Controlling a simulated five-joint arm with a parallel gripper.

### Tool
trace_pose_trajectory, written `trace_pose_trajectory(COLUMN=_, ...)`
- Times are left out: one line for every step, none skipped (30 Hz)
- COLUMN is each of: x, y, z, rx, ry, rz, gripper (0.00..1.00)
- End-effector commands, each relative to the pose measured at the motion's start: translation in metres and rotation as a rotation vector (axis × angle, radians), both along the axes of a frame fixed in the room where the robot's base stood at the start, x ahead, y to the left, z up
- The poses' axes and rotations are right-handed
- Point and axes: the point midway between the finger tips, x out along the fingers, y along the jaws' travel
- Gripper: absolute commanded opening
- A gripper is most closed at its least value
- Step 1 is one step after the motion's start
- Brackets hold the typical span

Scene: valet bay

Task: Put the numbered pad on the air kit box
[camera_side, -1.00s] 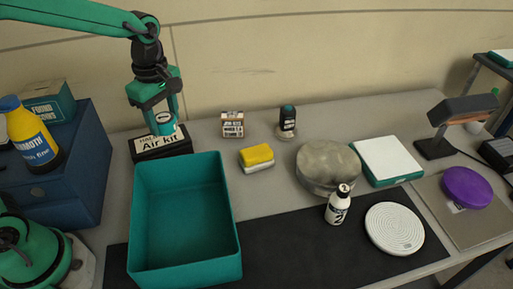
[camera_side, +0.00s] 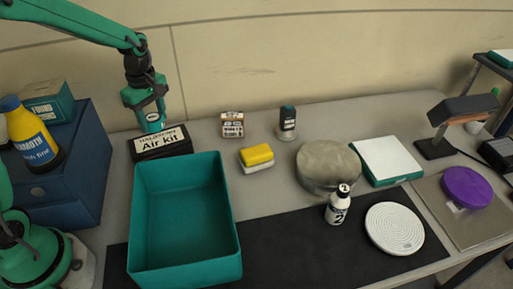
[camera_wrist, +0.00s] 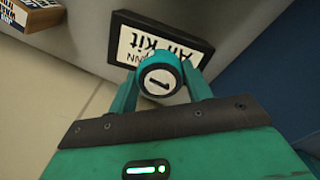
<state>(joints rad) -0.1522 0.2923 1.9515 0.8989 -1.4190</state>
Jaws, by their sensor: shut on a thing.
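The numbered pad (camera_wrist: 159,79) is a small round teal piece with a white face, a dark ring and a black 1. My gripper (camera_wrist: 160,88) is shut on it, one finger on each side. In the side view the pad (camera_side: 153,119) shows small and partly covered by my gripper (camera_side: 151,115), at the back edge of the air kit box. The black air kit box (camera_side: 161,149) has a white label and stands on the table. In the wrist view the pad overlaps the edge of the air kit box (camera_wrist: 204,46); whether they touch I cannot tell.
A teal open bin (camera_side: 187,220) stands in front of the box. A blue cabinet (camera_side: 58,165) with a yellow bottle (camera_side: 29,138) is at left.

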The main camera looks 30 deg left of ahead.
Motion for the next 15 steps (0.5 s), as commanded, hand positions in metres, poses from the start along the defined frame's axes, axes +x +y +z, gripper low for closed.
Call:
trace_pose_trajectory(x=0.001, y=0.003, z=-0.002, rx=0.0, ry=0.0, rz=0.001, gripper=0.28)
trace_pose_trajectory(x=0.001, y=0.004, z=-0.002, rx=0.0, ry=0.0, rz=0.0, gripper=0.28)
trace_pose_trajectory(x=0.002, y=0.005, z=-0.003, rx=0.0, ry=0.0, rz=0.0, gripper=0.28)
trace_pose_trajectory(x=0.002, y=0.005, z=-0.003, rx=0.0, ry=0.0, rz=0.0, gripper=0.28)
trace_pose_trajectory(x=0.002, y=0.006, z=-0.003, rx=0.0, ry=0.0, rz=-0.001, gripper=0.28)
trace_pose_trajectory(x=0.002, y=0.006, z=-0.003, rx=0.0, ry=0.0, rz=-0.001, gripper=0.28)
trace_pose_trajectory(x=0.002, y=0.005, z=-0.003, rx=0.0, ry=0.0, rz=-0.001, gripper=0.28)
trace_pose_trajectory(x=0.002, y=0.005, z=-0.004, rx=0.0, ry=0.0, rz=-0.001, gripper=0.28)
trace_pose_trajectory(x=0.002, y=0.005, z=-0.005, rx=0.0, ry=0.001, rz=-0.001, gripper=0.28)
trace_pose_trajectory(x=0.002, y=0.005, z=-0.006, rx=0.0, ry=0.001, rz=-0.001, gripper=0.28)
trace_pose_trajectory(x=0.002, y=0.005, z=-0.008, rx=0.0, ry=0.001, rz=-0.001, gripper=0.28)
trace_pose_trajectory(x=0.002, y=0.005, z=-0.011, rx=0.0, ry=0.002, rz=-0.001, gripper=0.28)
trace_pose_trajectory(x=0.002, y=0.005, z=-0.014, rx=0.0, ry=0.002, rz=-0.001, gripper=0.28)
trace_pose_trajectory(x=0.001, y=0.005, z=-0.017, rx=0.0, ry=0.003, rz=-0.001, gripper=0.28)
trace_pose_trajectory(x=0.001, y=0.005, z=-0.022, rx=0.0, ry=0.003, rz=-0.001, gripper=0.28)
